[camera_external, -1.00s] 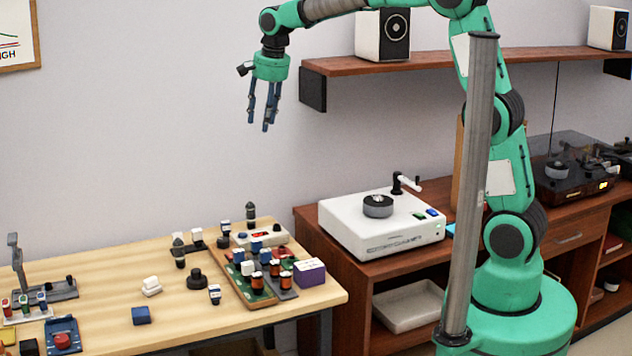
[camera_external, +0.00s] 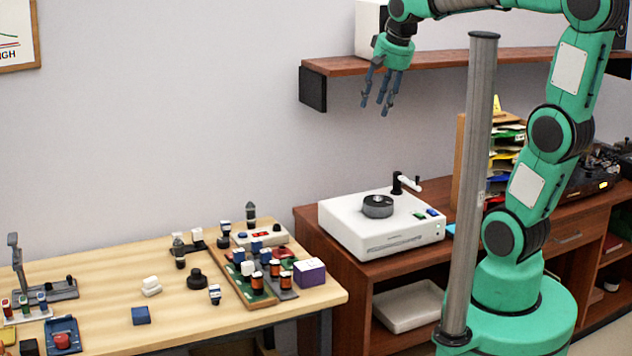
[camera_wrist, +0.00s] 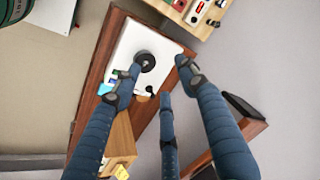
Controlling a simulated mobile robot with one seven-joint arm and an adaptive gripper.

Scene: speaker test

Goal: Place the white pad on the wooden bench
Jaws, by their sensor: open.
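The wooden bench (camera_external: 185,322) is at the lower left of the external view, with a pale top. A small white stacked piece (camera_external: 151,285) lies on its middle; I cannot tell whether this is the white pad. My gripper (camera_external: 376,106) is open and empty, high in front of the wall shelf, to the right of the bench and above a white device. In the wrist view, my gripper's blue fingers (camera_wrist: 160,78) are spread, and the white device (camera_wrist: 130,46) with a black disc shows beyond them. Nothing is between the fingers.
The white device (camera_external: 365,232) stands on a dark wooden cabinet (camera_external: 345,272). A white tray (camera_external: 405,310) lies on the cabinet's lower level. Several small parts crowd the bench's right half, beside a purple box (camera_external: 309,272). The wall shelf (camera_external: 340,66) is near my gripper.

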